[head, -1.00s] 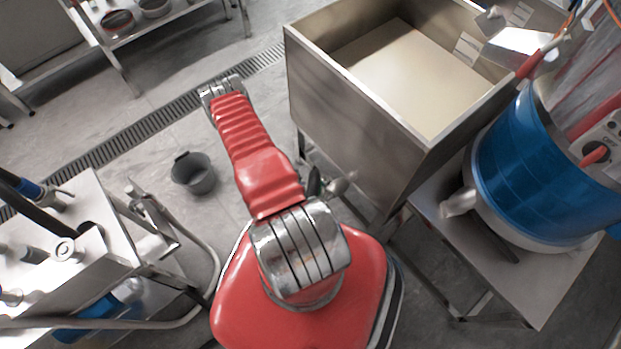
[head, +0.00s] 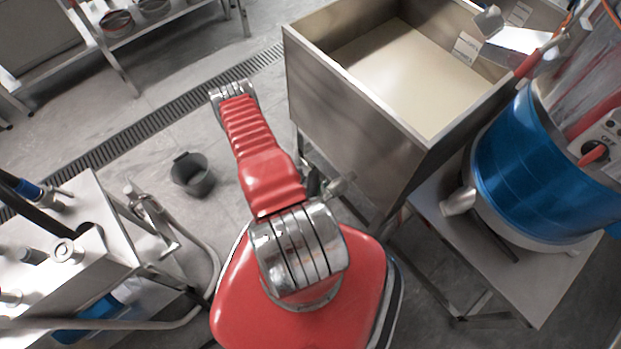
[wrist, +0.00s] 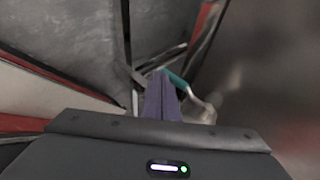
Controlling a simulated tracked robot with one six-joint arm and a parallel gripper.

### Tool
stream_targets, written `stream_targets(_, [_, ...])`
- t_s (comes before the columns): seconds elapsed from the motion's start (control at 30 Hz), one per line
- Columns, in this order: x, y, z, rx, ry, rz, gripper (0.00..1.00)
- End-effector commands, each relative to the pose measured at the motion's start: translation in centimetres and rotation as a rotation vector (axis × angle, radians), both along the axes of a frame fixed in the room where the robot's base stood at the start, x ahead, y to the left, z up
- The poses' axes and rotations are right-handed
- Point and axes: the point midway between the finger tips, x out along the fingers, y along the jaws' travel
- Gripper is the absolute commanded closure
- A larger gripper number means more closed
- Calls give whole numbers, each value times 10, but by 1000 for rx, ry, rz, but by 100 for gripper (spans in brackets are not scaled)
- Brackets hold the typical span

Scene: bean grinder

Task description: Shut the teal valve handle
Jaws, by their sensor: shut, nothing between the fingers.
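The teal valve handle (wrist: 177,81) shows in the wrist view as a short teal lever, just right of my fingertips and partly hidden behind them. A pale metal valve body (wrist: 204,111) lies below and right of it. My gripper (wrist: 161,80) is shut and empty, its purple fingers together. The fingers overlap the handle's left end in the picture; I cannot tell whether they touch. In the head view the metal valve (head: 341,184) sticks out low on the steel tank's side, beside my red arm, which hides much of that spot.
The open steel tank (head: 352,95) holds pale liquid. A blue drum machine (head: 530,165) stands on a steel table at the right. A dark bucket (head: 193,175) sits on the floor to the left, near a steel cart (head: 75,240). A floor drain grate (head: 150,125) runs behind.

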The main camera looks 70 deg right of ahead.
Motion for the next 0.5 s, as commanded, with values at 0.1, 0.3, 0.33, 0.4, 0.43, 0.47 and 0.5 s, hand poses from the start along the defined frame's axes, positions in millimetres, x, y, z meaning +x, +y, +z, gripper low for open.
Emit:
stream_targets(0.1, [0, 0, 0, 0, 0, 0, 100])
stream_targets(0.3, [4, 6, 0, 1, 0, 2, 100])
stream_targets(0.33, [5, 8, 0, 1, 0, 2, 100])
stream_targets(0.4, [8, 13, 0, 1, 0, 2, 100])
stream_targets(0.43, [9, 16, -1, 1, 0, 2, 100])
stream_targets(0.47, [11, 19, -1, 1, 0, 2, 100])
stream_targets(0.5, [13, 23, -1, 1, 1, 0, 100])
